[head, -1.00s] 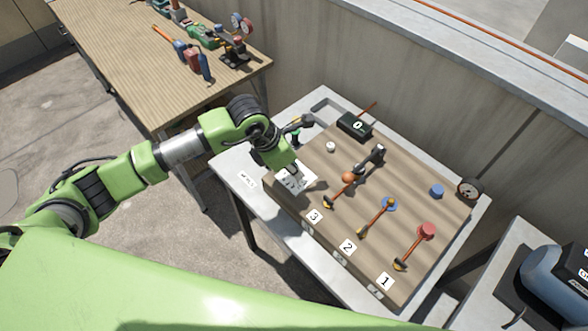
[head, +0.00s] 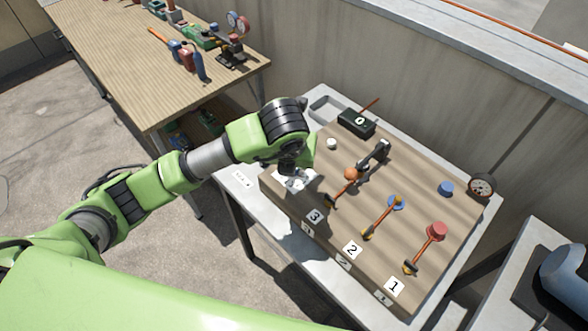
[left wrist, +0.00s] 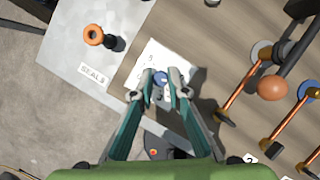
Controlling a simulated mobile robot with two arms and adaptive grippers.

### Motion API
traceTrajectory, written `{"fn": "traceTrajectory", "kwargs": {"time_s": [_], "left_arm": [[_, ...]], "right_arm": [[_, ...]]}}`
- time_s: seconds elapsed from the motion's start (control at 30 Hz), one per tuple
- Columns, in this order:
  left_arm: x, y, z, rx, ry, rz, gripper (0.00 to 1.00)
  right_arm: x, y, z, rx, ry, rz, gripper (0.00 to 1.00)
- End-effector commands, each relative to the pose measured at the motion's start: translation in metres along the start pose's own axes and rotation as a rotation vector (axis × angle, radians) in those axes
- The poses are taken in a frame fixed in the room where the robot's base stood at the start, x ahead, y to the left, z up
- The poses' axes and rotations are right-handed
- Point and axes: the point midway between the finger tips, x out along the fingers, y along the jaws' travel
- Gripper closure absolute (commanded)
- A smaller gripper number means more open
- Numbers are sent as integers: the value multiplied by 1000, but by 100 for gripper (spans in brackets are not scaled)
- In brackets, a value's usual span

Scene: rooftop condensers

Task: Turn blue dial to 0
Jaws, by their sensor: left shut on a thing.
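The blue dial (left wrist: 160,77) sits on a white number plate (left wrist: 153,58) on the wooden board, with a few small digits around it. My left gripper (left wrist: 165,81) comes down over the dial in the left wrist view, with one fingertip on each side, shut on it. The fingers hide part of the dial and some digits, so I cannot tell its setting. In the head view the plate (head: 300,184) shows below my left gripper (head: 293,176), and the dial is hidden there. My right gripper is not in view.
Levers (head: 382,217) numbered 3, 2 and 1 stand right of the plate, the nearest close by. A black box (head: 356,123) marked 0 and a gauge (head: 481,186) stand further back.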

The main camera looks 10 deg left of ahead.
Motion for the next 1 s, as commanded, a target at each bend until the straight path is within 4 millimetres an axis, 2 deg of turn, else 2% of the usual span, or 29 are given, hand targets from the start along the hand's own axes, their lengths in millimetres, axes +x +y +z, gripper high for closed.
{"fn": "traceTrajectory", "kwargs": {"time_s": [0.33,0.9,0.93,1.0], "left_arm": [[0,-1,1,-137,-1,56,100],[0,-1,1,-164,-1,67,100],[0,-1,1,-164,-1,67,80],[0,-1,1,-164,0,67,69]], "right_arm": [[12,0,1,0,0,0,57],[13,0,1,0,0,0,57],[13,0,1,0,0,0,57],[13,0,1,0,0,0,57]]}}
